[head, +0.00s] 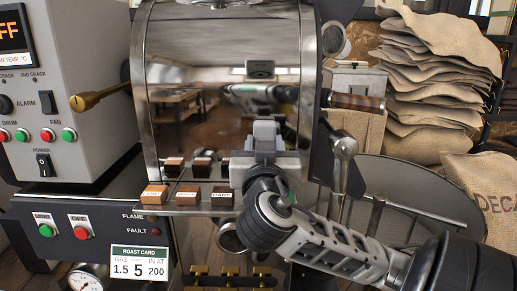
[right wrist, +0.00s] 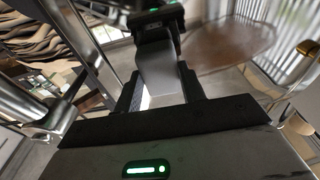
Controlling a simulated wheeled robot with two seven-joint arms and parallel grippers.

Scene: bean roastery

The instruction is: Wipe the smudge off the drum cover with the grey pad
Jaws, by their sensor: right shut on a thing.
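The drum cover (head: 190,50) is a shiny, mirror-like metal panel in the middle of the head view. It reflects the room, and I cannot pick out the smudge among the reflections. My right gripper (head: 265,150) is in front of the cover's lower right part, shut on the grey pad (head: 265,132). In the right wrist view the grey pad (right wrist: 158,72) sits between the two dark fingers of the gripper (right wrist: 160,92), facing the reflecting cover. I cannot tell whether the pad touches the cover. My left gripper is not in view.
Below the cover, a ledge holds several small sample blocks (head: 187,194). A control box (head: 80,140) with a brass-coloured handle (head: 98,97) stands at left. A wooden-handled part (head: 357,102) and a ball-ended lever (head: 343,147) stick out at right. Stacked sacks (head: 435,85) are behind.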

